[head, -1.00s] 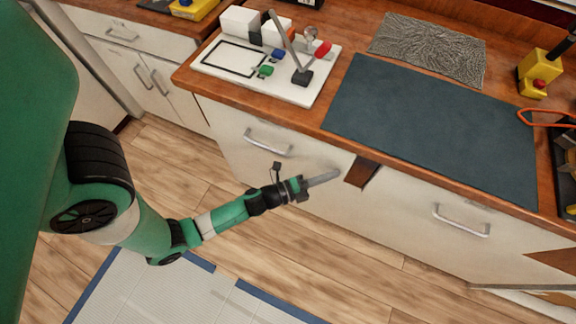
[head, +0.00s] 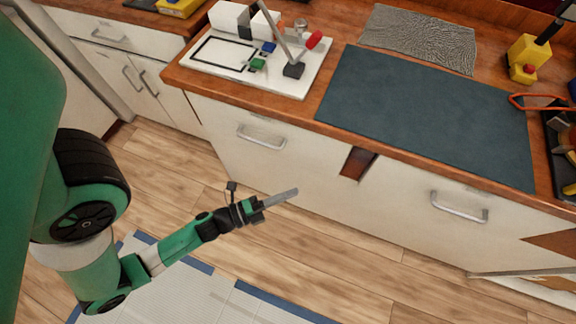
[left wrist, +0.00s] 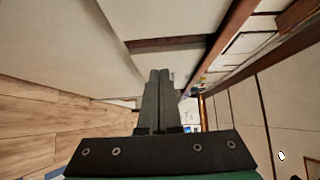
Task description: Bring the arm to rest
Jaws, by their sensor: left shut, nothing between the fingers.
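My left gripper (head: 281,198) is in the head view, in front of the white cabinet drawers and below the worktop edge. Its fingers are shut and nothing is between them. In the left wrist view the two grey fingers (left wrist: 158,100) lie side by side with no gap that I can make out. The gripper touches nothing that I can see. My right gripper is in neither view.
A white board (head: 213,72) with blue and green breakers, a grey lever and a red knob stands on the worktop (head: 338,53). A dark mat (head: 425,115) lies to its right. Drawer handles (head: 460,208) stick out of the cabinet front.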

